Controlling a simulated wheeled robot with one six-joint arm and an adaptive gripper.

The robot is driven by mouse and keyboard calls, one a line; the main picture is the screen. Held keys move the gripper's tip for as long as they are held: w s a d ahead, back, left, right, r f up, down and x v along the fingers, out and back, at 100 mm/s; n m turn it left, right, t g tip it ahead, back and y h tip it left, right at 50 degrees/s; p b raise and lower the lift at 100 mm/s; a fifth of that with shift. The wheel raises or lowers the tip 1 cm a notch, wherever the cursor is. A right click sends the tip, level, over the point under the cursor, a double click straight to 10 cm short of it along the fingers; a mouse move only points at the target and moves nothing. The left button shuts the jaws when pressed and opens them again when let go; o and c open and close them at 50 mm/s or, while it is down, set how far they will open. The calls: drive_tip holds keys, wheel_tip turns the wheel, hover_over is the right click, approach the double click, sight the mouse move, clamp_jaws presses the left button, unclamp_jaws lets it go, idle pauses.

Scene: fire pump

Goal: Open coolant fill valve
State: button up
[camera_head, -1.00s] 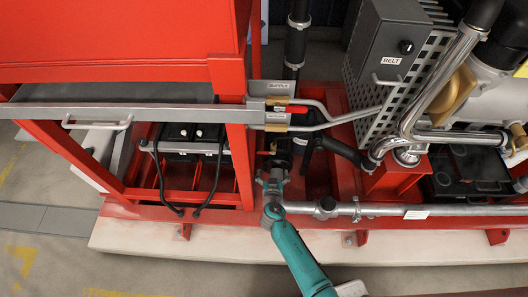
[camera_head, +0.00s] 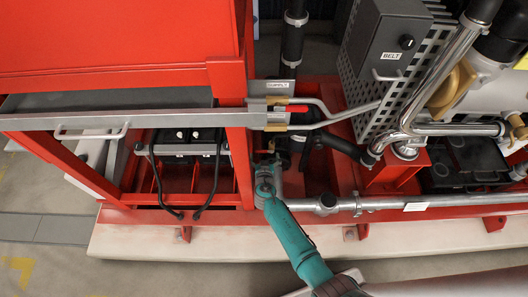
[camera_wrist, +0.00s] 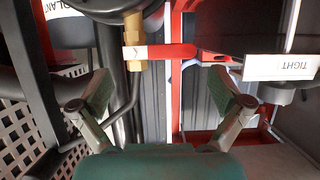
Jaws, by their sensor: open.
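In the wrist view a small valve has a brass body (camera_wrist: 135,42) and a flat red lever (camera_wrist: 165,52). The lever lies crosswise, pointing right in that picture. My gripper (camera_wrist: 165,97) is open and empty, its two fingers spread on either side below the lever and apart from it. In the head view my gripper (camera_head: 267,170) reaches down beside the red frame post, below the pipe valves. It and the wrist hide most of what is under them. Part of a label ending in "OLANT" (camera_wrist: 55,8) shows at the upper left of the wrist view.
A valve with a red handle (camera_head: 297,109) sits by the SUPPLY sign (camera_head: 278,86). The red frame post (camera_head: 241,165) stands close on the left, a grey pipe (camera_head: 375,206) runs to the right. An upside-down "TIGHT" label (camera_wrist: 279,67) is at right in the wrist view.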

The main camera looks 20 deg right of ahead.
sight(264, 151)
drive_tip(key=shift+x, duration=1.55)
drive_tip(key=shift+c, duration=0.3)
